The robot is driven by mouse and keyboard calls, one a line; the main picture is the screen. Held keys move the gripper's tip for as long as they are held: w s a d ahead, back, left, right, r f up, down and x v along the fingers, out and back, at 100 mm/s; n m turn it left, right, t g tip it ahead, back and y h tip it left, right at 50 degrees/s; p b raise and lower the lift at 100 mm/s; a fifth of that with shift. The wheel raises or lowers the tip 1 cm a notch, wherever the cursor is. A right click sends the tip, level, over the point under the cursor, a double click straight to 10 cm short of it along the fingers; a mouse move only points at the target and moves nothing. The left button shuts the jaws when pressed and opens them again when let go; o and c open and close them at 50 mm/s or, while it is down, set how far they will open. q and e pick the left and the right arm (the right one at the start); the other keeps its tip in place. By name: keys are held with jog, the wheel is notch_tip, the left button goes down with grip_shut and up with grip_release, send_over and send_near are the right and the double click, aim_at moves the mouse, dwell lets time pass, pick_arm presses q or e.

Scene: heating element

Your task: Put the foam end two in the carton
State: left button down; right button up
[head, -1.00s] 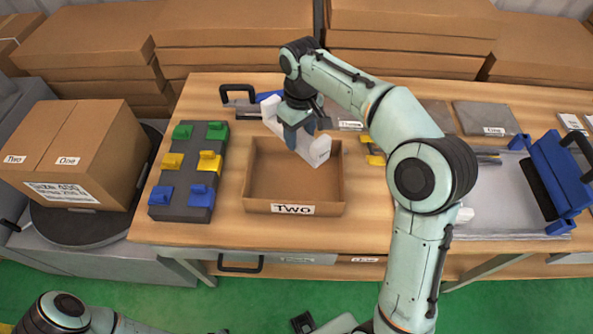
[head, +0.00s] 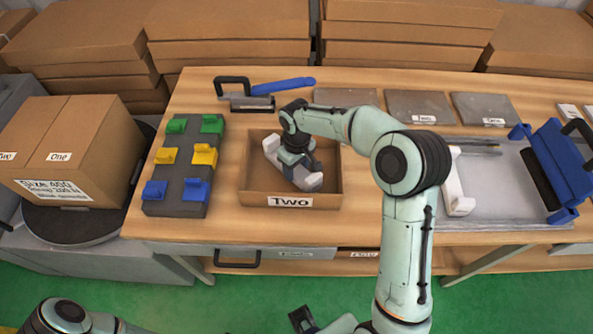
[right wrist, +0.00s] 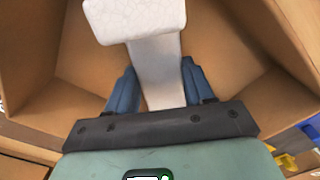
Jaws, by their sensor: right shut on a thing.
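The white foam end two (head: 311,181) is between the fingers of my right gripper (head: 295,163), which is shut on it. The carton (head: 252,199), an open brown box labelled Two, stands on the workbench. The foam lies slantwise within the carton's outline, low between its walls; I cannot tell whether it touches the floor. In the right wrist view the foam (right wrist: 158,70) runs between the blue fingers of my right gripper (right wrist: 160,88), with cardboard walls (right wrist: 45,45) around it. A dark piece at the bottom edge may be my left gripper (head: 302,319); its jaws are not clear.
A dark rack (head: 178,181) with green, yellow and blue holders stands left of the carton. A black-handled tool (head: 245,101) lies behind it. A larger closed box (head: 70,150) stands at far left.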

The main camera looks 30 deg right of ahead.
aim_at(297, 170)
jog(key=shift+f, duration=0.85)
jog(key=shift+f, duration=0.1)
jog(key=o, duration=1)
jog(key=shift+o, duration=0.2)
jog(key=shift+r, duration=0.3)
notch_tip(297, 170, up, 12)
jog(key=p, duration=0.1)
jog(key=shift+f, duration=0.15)
